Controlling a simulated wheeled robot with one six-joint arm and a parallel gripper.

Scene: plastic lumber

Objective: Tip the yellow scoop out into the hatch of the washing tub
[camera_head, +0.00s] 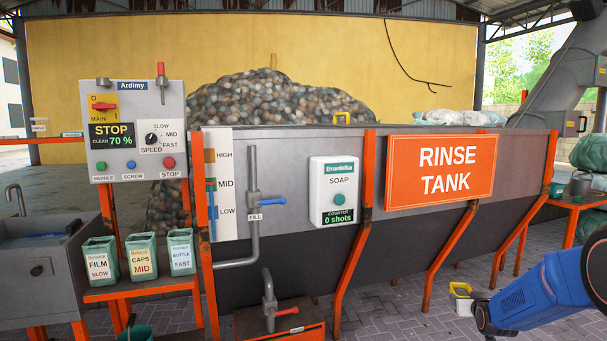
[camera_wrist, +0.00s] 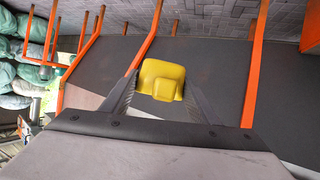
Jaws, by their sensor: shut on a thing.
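The yellow scoop (camera_wrist: 161,78) is between the two dark fingers of my gripper (camera_wrist: 162,84) in the wrist view, and the gripper is shut on it. In the head view, the scoop (camera_head: 460,290) shows small at lower right, low in front of the tank, with a pale part below its yellow top. I cannot tell what it holds. The washing tub (camera_head: 280,255) is the long grey tank with a "RINSE TANK" sign (camera_head: 441,171). A small yellow frame (camera_head: 342,117) shows at its rim; I cannot tell whether it marks the hatch. The tub's inside is hidden.
Slanted orange legs (camera_head: 448,255) stand along the tank's front. A soap box (camera_head: 334,192), a fill pipe (camera_head: 253,200) and a control panel (camera_head: 134,130) are on the left. Labelled bins (camera_head: 141,256) stand on an orange bench. Paved floor (camera_head: 400,320) is open in front.

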